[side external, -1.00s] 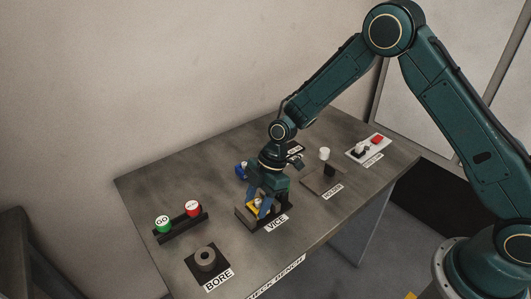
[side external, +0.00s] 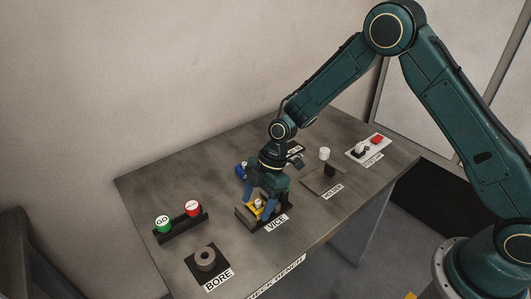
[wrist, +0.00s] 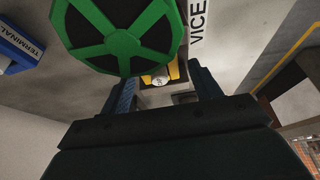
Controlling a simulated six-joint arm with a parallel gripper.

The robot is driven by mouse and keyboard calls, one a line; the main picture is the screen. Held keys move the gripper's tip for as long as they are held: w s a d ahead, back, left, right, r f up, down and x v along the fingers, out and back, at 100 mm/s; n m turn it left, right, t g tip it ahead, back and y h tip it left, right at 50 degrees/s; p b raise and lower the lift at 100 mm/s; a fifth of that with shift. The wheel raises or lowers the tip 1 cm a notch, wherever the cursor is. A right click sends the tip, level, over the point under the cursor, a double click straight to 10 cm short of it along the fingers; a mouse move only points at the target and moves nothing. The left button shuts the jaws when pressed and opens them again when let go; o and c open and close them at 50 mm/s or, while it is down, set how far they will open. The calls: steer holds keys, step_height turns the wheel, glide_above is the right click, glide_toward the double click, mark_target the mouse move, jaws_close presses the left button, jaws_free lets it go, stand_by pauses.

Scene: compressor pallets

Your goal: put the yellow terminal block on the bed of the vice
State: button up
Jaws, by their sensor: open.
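The yellow terminal block (side external: 252,209) sits low in the vice (side external: 241,215), between its jaws, partly hidden by my fingers. My gripper (side external: 261,205) is directly above it, pointing down, with its blue fingers spread either side and apart from it as far as I can tell. In the wrist view the yellow block (wrist: 174,70) shows with a pale round part beside it, between the open fingertips (wrist: 165,88). A green spoked wheel (wrist: 118,38) hides part of the vice there. Whether the block lies flat on the bed is hard to see.
A blue terminal holder (side external: 241,170) stands behind the vice. The go and red buttons (side external: 180,219) and the bore block (side external: 205,259) are to the left. A stand with a dark post (side external: 329,171), a white cylinder (side external: 324,153) and a switch panel (side external: 368,148) are to the right.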

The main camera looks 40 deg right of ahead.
steer(key=v, duration=1.1)
steer(key=shift+d+r, duration=0.2)
steer(key=shift+r, duration=0.15)
steer(key=s+d+r+m+t+h, duration=0.1)
steer(key=s+d+r+m+t, duration=0.2)
steer(key=s+r, duration=0.4)
steer(key=s+d+r+m+h, duration=0.1)
steer(key=s+d+r+m, duration=0.3)
steer(key=r, duration=0.4)
steer(key=s+d+r+m+t+h, duration=0.1)
steer(key=s+d+m, duration=0.1)
steer(key=s+m, duration=0.3)
steer(key=s+d+r+m+t+h, duration=0.1)
steer(key=s+m, duration=0.5)
steer(key=s, duration=0.6)
steer(key=d+r, duration=0.1)
steer(key=d, duration=0.1)
steer(key=shift+d+t, duration=0.3)
